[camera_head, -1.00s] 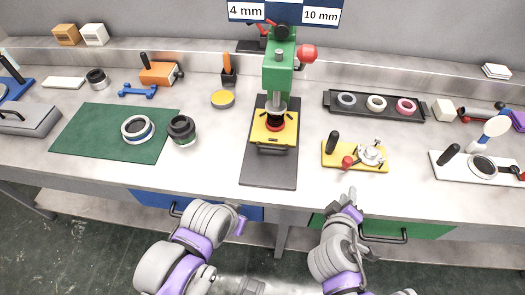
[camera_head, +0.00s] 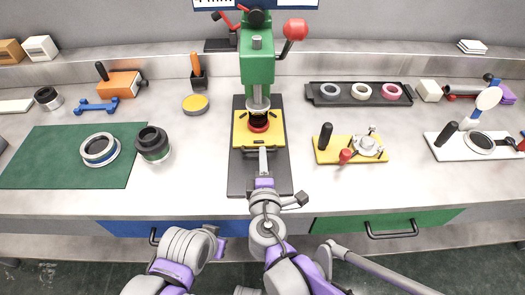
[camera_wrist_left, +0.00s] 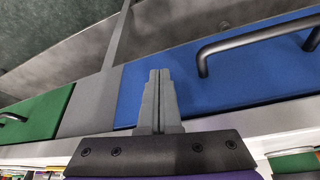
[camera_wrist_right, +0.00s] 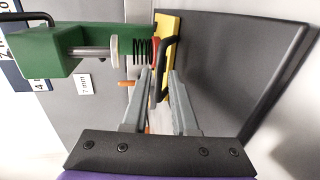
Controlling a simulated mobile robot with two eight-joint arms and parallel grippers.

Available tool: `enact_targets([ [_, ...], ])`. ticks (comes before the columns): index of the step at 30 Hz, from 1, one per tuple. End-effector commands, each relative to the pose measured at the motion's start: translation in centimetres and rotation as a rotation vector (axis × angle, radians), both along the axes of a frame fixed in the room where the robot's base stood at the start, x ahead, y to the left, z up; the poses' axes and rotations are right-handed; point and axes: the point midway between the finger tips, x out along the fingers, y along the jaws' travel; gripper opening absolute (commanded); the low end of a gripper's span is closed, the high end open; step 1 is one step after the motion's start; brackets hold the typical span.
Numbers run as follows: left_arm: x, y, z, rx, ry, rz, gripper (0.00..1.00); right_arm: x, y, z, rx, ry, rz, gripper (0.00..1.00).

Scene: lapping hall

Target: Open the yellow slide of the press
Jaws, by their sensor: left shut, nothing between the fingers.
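The green press (camera_head: 257,62) stands on a dark base plate at the middle of the bench. Its yellow slide (camera_head: 242,131) sits under the ram, with a red ring and black part on it. The slide has a black bar handle at its front edge. My right gripper (camera_head: 263,152) is at this handle. In the right wrist view the fingers (camera_wrist_right: 160,76) stand apart, with the black handle (camera_wrist_right: 165,62) showing between their tips; contact is unclear. The yellow slide (camera_wrist_right: 168,27) is just beyond. My left gripper (camera_wrist_left: 160,80) is shut and empty near the blue drawer front.
A yellow plate with a clamp (camera_head: 325,158) lies right of the press. A black tray of rings (camera_head: 312,96) is behind it. A green mat (camera_head: 60,170) and black cylinder (camera_head: 153,145) are at left.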

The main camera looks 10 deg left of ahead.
Motion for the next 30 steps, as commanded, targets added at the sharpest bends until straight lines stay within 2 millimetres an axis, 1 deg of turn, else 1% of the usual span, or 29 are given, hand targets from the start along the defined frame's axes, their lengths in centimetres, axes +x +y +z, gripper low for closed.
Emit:
enact_targets([
  [1,0.0,0.0,-0.4,0.000,0.001,0.000,0.00,1.0,0.2,-0.4,-0.001,0.001,-0.002,0.26],
  [3,0.0,0.0,-0.6,0.000,0.002,0.000,0.00,1.9,0.5,-0.6,0.000,0.001,-0.001,0.26],
  [7,0.1,0.0,-0.9,0.000,0.003,0.000,0.00,3.1,0.8,-0.8,0.000,0.001,-0.002,0.26],
  [11,0.1,0.0,-1.0,0.000,0.003,0.000,0.00,3.6,1.0,-0.8,0.001,0.000,0.000,0.26],
  [18,0.1,0.0,-0.9,0.000,0.003,0.000,0.00,3.7,1.0,-0.8,0.001,0.000,0.000,0.26],
  [19,0.1,0.0,-0.9,0.000,0.003,0.000,0.00,3.7,1.0,-0.8,0.001,0.000,0.000,0.23],
  [21,0.1,0.0,-0.9,0.000,0.003,0.000,0.00,3.7,1.0,-0.8,0.001,0.000,0.000,0.10],
  [23,0.1,0.0,-0.9,0.000,0.003,0.000,0.00,3.7,1.0,-0.8,0.001,0.000,0.000,0.00],
  [30,0.1,0.0,-0.9,0.000,0.003,0.000,0.00,3.6,1.0,-0.8,0.001,0.000,0.000,0.00],
])
